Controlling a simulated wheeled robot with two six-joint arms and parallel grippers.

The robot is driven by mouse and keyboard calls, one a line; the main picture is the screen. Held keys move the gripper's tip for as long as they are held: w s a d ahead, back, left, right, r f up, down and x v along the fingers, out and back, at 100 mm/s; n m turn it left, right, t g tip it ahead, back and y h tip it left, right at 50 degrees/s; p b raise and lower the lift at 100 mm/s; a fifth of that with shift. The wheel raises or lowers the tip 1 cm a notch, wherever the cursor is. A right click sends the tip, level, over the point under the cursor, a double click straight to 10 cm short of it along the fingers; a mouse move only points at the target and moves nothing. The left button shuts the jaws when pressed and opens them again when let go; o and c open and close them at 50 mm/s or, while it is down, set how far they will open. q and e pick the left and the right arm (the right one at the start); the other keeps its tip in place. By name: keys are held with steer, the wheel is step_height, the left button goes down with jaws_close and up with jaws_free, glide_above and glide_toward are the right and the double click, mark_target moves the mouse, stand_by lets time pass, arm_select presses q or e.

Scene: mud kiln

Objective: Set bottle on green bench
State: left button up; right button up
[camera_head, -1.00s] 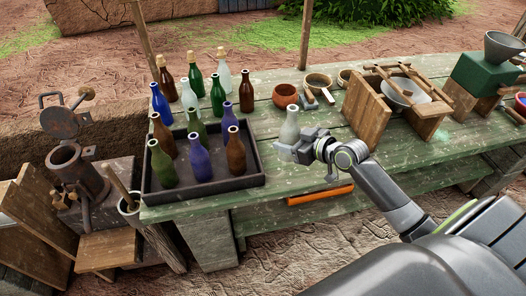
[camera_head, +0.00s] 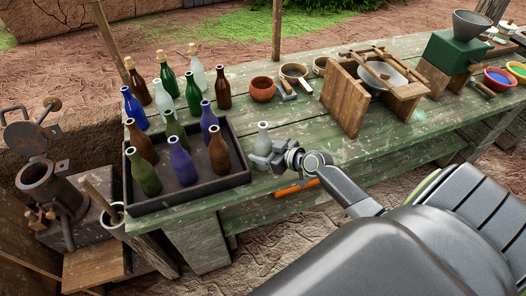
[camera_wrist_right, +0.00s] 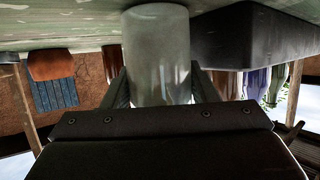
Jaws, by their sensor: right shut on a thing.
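A pale clear-grey glass bottle (camera_head: 262,139) stands upright at the front of the green bench (camera_head: 305,125), just right of the dark tray. My right gripper (camera_head: 266,158) is shut on it, reaching in from the front right. In the right wrist view, which is upside down, the bottle (camera_wrist_right: 157,55) sits between the fingers of my right gripper (camera_wrist_right: 158,88). Its base is at or very close to the bench top; I cannot tell whether it touches. My left gripper is not in view.
The dark tray (camera_head: 232,181) holds several blue, green and brown bottles, with more bottles behind it. A red-brown bowl (camera_head: 262,89) and a wooden frame with a pan (camera_head: 345,100) stand farther back. The bench is clear between the held bottle and the frame.

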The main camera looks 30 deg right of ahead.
steer(key=shift+w, duration=0.1)
steer(key=shift+f+b, duration=0.2)
steer(key=shift+b, duration=0.1)
steer(key=o, duration=0.8)
steer(key=shift+r, duration=0.15)
steer(key=shift+r+p, duration=0.2)
steer(key=shift+p, duration=0.25)
steer(key=b+v, duration=0.1)
steer(key=v, duration=1.1)
steer(key=shift+b, duration=0.3)
steer(key=shift+f, duration=0.1)
